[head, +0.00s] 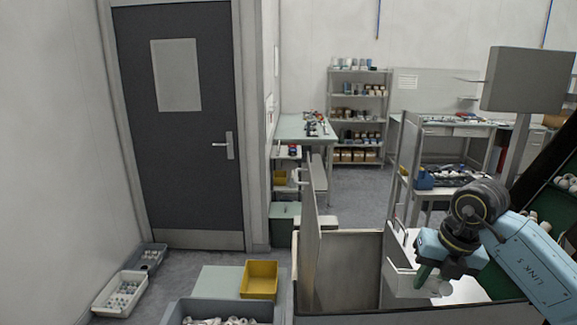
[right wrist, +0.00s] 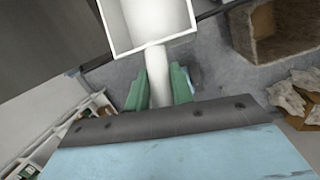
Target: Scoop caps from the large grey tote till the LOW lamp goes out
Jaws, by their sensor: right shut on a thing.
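My right gripper (head: 432,278) is at the right of the head view, with green fingers. In the right wrist view the fingers (right wrist: 158,88) are shut on the pale handle of a white box-shaped scoop (right wrist: 157,70). The scoop's open box points away from the gripper, and the part of its inside that shows looks empty. In the head view the scoop (head: 403,283) is beside the fingers. A large grey tote (head: 176,311) with white caps (head: 215,321) is cut off by the bottom edge, left of and apart from the gripper. No LOW lamp can be made out. My left gripper is not in view.
A yellow bin (head: 259,280) stands behind the tote. An open box with a brownish inside (head: 345,268) lies between tote and scoop, with an upright panel (head: 309,235) at its left. White (head: 103,303) and grey (head: 150,260) trays sit on the floor at left.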

